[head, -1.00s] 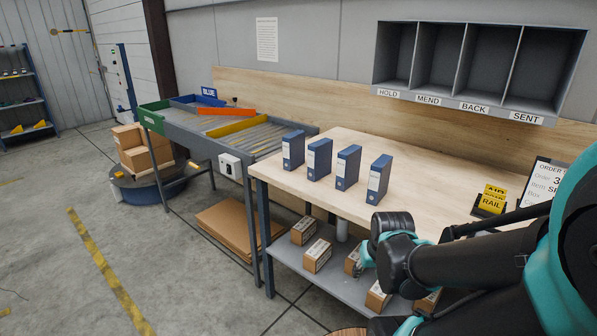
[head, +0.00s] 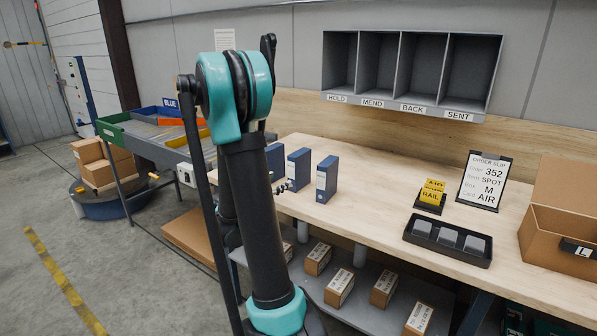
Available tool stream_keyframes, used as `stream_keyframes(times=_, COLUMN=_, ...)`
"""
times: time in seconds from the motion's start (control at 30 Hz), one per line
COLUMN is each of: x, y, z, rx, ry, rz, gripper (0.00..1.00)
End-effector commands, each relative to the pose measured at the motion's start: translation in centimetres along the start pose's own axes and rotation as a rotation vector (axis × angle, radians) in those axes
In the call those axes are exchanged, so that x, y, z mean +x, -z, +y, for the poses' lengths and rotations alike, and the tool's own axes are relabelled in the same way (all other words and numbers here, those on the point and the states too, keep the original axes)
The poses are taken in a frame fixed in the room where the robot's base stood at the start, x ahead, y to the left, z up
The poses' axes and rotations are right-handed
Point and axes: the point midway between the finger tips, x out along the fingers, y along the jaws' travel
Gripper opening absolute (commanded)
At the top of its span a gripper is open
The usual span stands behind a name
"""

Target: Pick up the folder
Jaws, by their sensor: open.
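Blue folders with pale spine labels stand upright in a row on the wooden bench (head: 390,185). The right folder (head: 327,179) and the middle folder (head: 299,170) are plain to see. A third folder (head: 274,160) is partly behind my arm, and anything farther left in the row is hidden. My gripper (head: 281,187) shows only as a small dark piece beside my arm, just in front of the row. It is open. I cannot tell whether it touches a folder.
A sign stand (head: 430,197), a black tray (head: 447,240), an order slip (head: 485,181) and an open carton (head: 560,235) stand on the right of the bench. Pigeonholes (head: 410,70) hang above. Small cartons (head: 339,288) lie on the shelf below.

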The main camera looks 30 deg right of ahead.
Motion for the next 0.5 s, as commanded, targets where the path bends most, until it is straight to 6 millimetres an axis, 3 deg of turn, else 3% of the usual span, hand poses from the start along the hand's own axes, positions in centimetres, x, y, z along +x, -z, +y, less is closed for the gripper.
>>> stream_keyframes(times=0.27, x=2.1, y=-1.0, z=0.9, rx=-0.134, ry=-0.001, rz=-0.084, gripper=0.59)
stream_keyframes(times=0.5, x=6.8, y=-1.3, z=0.9, rx=-0.131, ry=0.0, rz=-0.082, gripper=0.59)
